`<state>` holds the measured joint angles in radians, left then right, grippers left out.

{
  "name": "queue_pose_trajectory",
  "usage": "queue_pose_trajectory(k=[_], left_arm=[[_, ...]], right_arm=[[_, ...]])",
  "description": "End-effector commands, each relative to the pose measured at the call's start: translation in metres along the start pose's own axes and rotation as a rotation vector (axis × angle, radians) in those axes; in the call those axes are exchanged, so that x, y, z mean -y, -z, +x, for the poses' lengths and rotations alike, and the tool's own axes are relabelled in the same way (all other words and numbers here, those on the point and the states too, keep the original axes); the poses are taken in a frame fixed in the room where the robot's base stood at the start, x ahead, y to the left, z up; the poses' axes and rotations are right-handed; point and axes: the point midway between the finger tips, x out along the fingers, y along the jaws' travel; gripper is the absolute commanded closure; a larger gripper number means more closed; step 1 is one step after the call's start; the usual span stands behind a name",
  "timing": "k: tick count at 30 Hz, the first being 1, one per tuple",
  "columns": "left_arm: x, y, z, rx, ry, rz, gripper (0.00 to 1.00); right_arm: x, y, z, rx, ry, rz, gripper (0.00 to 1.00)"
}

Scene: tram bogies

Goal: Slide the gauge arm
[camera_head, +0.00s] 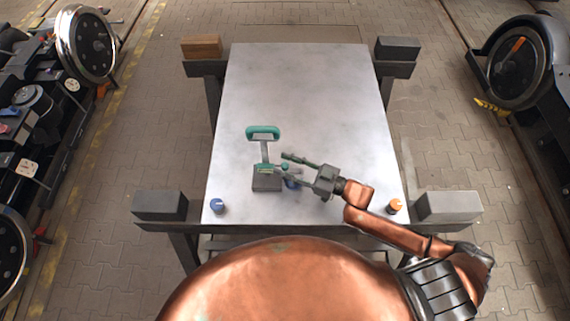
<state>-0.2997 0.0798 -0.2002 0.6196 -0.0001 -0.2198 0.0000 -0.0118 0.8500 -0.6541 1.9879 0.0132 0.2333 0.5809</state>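A gauge stands on the pale metal table (310,95), left of its middle. It has a dark grey block base (266,184), a grey upright (264,152) and a teal loop handle (263,131) on top. A small teal arm (272,168) sticks out to the right, low on the gauge. My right gripper (285,164) reaches in from the right with its fingers spread about the arm's outer end. I cannot tell whether a finger touches it. My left gripper is out of view.
A blue knob-like piece (217,205) sits at the table's front left and an orange one (394,206) at the front right. A small blue item (292,184) lies under my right gripper, partly hidden. The table's far half is clear. Wheelsets stand on both sides.

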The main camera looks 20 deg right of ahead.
Motion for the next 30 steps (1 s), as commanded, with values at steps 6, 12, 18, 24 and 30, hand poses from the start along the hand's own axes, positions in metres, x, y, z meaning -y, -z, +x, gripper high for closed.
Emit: queue_pose_trajectory(k=[6,12,18,24,30], left_arm=[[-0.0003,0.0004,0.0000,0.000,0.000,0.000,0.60],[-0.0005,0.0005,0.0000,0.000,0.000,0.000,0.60],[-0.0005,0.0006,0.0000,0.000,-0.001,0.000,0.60],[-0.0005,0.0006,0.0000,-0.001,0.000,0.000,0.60],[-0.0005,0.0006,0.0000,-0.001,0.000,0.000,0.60]], right_arm=[[0.0000,0.0000,0.0021,0.000,0.000,0.000,0.63],[0.0000,0.0001,0.0020,0.000,0.000,0.000,0.72],[-0.0001,0.0002,0.0020,0.000,0.000,0.000,0.86],[0.0000,0.0004,0.0021,0.000,0.000,-0.001,0.99],[0.0000,0.0006,0.0022,-0.001,0.000,-0.001,1.00]])
